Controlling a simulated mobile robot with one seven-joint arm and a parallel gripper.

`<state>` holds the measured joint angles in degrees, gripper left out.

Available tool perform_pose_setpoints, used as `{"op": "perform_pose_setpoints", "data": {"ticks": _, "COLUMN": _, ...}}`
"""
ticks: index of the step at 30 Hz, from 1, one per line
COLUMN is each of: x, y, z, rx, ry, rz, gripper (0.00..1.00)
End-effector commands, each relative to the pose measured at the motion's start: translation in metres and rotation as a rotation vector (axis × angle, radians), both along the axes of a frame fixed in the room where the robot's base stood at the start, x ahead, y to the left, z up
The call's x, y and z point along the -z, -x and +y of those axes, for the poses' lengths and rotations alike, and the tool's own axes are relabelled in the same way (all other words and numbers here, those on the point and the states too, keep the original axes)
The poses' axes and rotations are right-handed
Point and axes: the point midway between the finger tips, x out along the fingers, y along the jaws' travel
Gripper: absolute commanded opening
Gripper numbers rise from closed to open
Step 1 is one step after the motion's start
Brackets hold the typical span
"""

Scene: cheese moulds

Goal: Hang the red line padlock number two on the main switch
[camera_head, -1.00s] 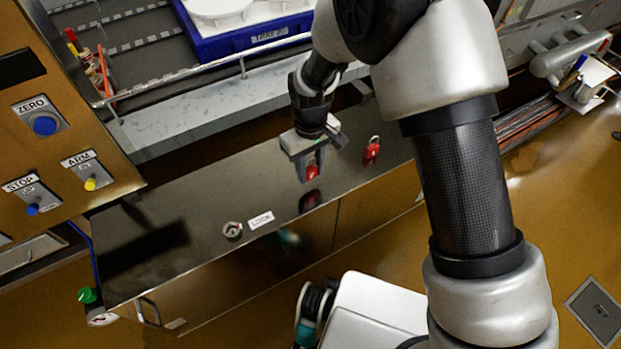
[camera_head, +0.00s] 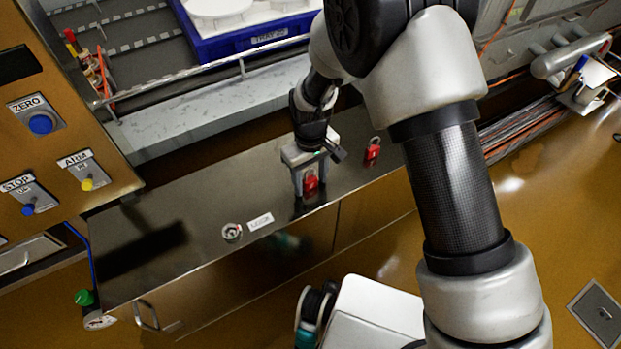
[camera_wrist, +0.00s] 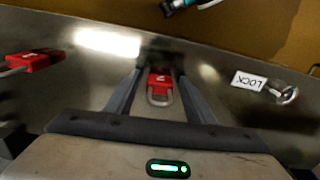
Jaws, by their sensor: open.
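My gripper (camera_head: 308,184) points down over the dark shiny counter, its fingers open on either side of a red padlock (camera_head: 310,183). In the wrist view this padlock (camera_wrist: 159,82) sits between the fingertips, with a pale mark like a 2 on it and its grey shackle toward my palm. In the head view it is low, close to its reflection in the counter. A second red padlock (camera_head: 373,149) stands behind it to the right; its number is unreadable. A round metal fitting (camera_head: 232,231) beside a LOCK label (camera_wrist: 248,80) is on the counter's left. No part is labelled main switch.
A green knob (camera_head: 84,298) is at the counter's lower left. A brown panel (camera_head: 75,120) with ZERO, ARM and STOP buttons stands at left. A rail and a blue tray (camera_head: 250,42) lie behind. The counter between gripper and LOCK label is clear.

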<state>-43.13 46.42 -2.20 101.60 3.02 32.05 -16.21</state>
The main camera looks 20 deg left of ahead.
Motion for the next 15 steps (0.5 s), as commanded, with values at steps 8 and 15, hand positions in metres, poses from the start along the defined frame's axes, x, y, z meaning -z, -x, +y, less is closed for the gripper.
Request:
{"op": "perform_pose_setpoints", "data": {"ticks": 8, "x": -0.022, "y": -0.001, "z": 0.000, "rx": -0.001, "ry": -0.001, "rz": -0.002, "gripper": 0.49}}
{"op": "perform_pose_setpoints", "data": {"ticks": 15, "x": -0.081, "y": -0.002, "z": -0.001, "rx": 0.000, "ry": -0.004, "rz": -0.004, "gripper": 0.49}}
